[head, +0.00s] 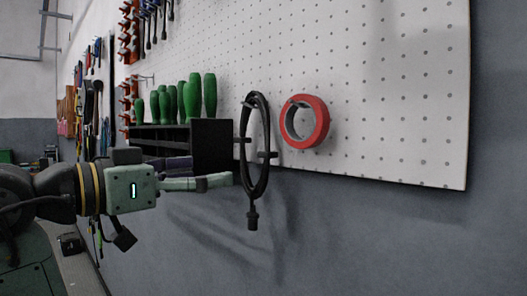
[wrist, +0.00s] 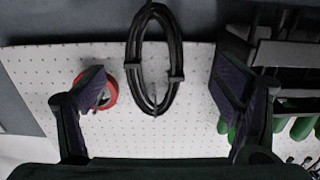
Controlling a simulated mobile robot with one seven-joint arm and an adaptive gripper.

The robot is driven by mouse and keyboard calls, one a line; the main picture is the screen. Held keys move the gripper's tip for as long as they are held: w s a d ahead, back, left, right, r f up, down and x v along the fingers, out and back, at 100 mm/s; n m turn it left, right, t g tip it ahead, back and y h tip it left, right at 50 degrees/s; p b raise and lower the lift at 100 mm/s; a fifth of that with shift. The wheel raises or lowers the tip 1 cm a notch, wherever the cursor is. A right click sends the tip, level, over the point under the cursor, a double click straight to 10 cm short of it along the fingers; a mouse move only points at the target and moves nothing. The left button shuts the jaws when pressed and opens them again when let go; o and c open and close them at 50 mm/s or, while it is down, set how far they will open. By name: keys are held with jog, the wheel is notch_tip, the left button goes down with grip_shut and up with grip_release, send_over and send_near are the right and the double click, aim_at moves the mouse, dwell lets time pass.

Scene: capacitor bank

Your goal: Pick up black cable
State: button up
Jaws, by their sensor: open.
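The black cable (head: 258,150) is a coiled loop hanging on the white pegboard, with its connector end dangling below the board's lower edge in the head view. In the wrist view the cable (wrist: 154,60) shows at the top centre, between my gripper's fingers and farther ahead of them. My gripper (wrist: 155,100) is open and empty, its two purple-padded fingers spread wide on either side of the coil. In the head view my gripper (head: 222,181) points right, with its tips just left of the coil. I see no contact with the cable.
A red tape roll (head: 305,121) hangs right of the cable. A black rack (head: 212,146) with green-handled tools (head: 192,97) is fixed left of the cable, close to my gripper. The pegboard (head: 410,90) is bare farther right. The grey wall (head: 380,240) below is clear.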

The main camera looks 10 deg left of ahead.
aim_at(254, 177)
jog(key=p+x, duration=0.2)
jog(key=x, duration=0.3)
jog(key=p+x, duration=0.2)
jog(key=x, duration=0.3)
jog(key=shift+d+r, duration=0.1)
jog(key=shift+d, duration=0.35)
jog(key=shift+s, duration=0.1)
jog(key=c, duration=1.3)
